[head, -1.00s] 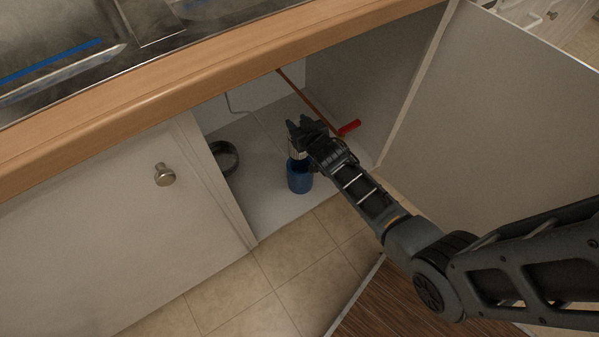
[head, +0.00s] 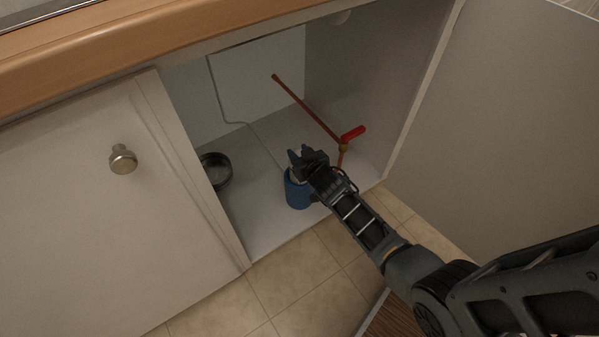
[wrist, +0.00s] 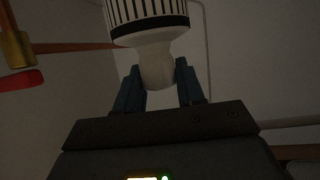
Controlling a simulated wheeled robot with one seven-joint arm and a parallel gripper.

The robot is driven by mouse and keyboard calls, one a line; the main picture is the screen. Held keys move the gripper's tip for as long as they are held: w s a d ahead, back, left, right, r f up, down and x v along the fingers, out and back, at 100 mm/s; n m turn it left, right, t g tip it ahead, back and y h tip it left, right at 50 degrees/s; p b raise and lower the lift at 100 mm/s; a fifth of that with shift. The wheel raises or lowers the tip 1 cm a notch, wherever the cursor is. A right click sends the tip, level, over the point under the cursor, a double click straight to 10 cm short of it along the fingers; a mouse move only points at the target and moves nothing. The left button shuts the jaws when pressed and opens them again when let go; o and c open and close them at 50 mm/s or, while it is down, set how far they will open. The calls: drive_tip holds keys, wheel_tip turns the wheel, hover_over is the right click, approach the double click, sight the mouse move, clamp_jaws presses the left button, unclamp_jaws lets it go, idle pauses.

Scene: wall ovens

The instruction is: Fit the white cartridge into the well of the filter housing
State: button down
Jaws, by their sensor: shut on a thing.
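The white cartridge (wrist: 147,15) shows at the top of the wrist view, with a ribbed body, a dark band and a plain narrower neck. My gripper (wrist: 158,78) is shut on that neck, one blue-tipped finger on each side. In the head view my gripper (head: 305,155) is directly above the blue filter housing (head: 298,194), which stands upright on the cabinet floor. Only a pale sliver of the cartridge shows there between gripper and housing. The well is hidden, and I cannot tell how far the cartridge is inside it.
A copper pipe (head: 305,106) with a red valve handle (head: 353,133) is close to the right of my gripper. A dark round dish (head: 216,171) lies at the left inside the cabinet. The open door (head: 500,120) stands at the right.

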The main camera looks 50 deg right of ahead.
drive_tip(key=shift+f+b, duration=2.5)
drive_tip(key=shift+f, duration=0.4)
drive_tip(key=shift+f, duration=0.15)
drive_tip(key=c, duration=0.7)
unclamp_jaws()
